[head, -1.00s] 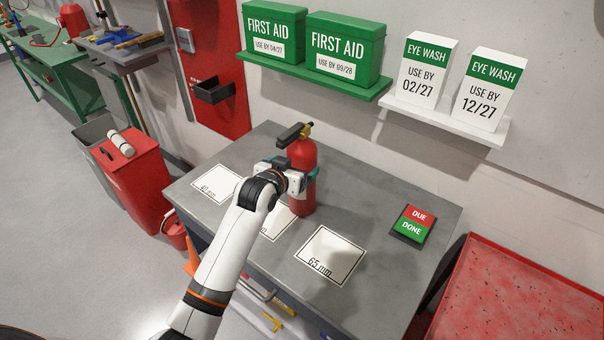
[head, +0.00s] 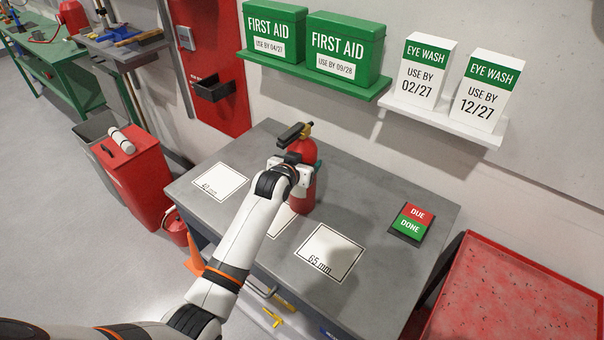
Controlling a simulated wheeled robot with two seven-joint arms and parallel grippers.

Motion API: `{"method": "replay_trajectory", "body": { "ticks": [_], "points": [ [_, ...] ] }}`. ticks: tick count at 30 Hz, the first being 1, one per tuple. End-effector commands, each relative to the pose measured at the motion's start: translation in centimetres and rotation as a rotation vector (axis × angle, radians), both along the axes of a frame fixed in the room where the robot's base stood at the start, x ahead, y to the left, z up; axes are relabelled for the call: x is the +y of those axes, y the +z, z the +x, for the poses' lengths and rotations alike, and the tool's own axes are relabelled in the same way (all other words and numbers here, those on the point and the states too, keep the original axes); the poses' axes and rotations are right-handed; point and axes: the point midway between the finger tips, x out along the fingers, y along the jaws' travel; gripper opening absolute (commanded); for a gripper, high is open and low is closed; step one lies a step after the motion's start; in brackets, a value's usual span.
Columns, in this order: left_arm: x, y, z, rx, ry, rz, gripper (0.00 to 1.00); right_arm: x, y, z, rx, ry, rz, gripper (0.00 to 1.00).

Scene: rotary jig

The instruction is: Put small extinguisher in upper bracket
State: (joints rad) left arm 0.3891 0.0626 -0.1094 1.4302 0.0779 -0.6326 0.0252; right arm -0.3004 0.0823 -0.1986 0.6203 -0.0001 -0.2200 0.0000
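The red extinguisher (head: 303,150) with a black handle and brass-coloured valve stands upright on the grey bench, on or beside the middle white label card. My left gripper (head: 303,172) is at the extinguisher's body, reaching in from the front. A black bracket-like holder (head: 212,88) is fixed to the red wall panel at the back left and looks empty. My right gripper is not in view.
The grey bench (head: 365,180) carries white cards marked in mm and a DUE/DONE sign (head: 411,222). A green shelf (head: 315,76) with first aid boxes and a white shelf (head: 450,120) with eye wash boxes overhang behind. A red bin (head: 133,178) stands left.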

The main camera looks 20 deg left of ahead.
Motion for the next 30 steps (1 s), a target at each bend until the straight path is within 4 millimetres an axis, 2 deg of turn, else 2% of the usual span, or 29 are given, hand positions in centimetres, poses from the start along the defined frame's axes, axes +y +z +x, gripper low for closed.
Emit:
{"method": "replay_trajectory", "body": {
  "ticks": [1, 11, 12, 22, 30],
  "points": [
    [0.0, 0.0, 0.0, 0.000, 0.000, 0.000, 0.58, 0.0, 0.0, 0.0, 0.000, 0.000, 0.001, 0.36],
    [0.0, 0.0, 0.0, 0.000, -0.001, 0.000, 0.04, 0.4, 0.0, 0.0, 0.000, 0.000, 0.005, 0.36],
    [0.0, 0.7, 0.2, -0.016, -0.001, -0.002, 0.00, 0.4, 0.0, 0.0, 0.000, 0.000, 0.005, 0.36],
    [0.0, 1.4, 0.2, -0.017, -0.001, -0.002, 0.00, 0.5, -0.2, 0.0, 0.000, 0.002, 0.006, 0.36],
    [0.0, 5.5, 0.2, -0.021, 0.000, -0.002, 0.00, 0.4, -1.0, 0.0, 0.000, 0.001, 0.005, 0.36]
  ]
}}
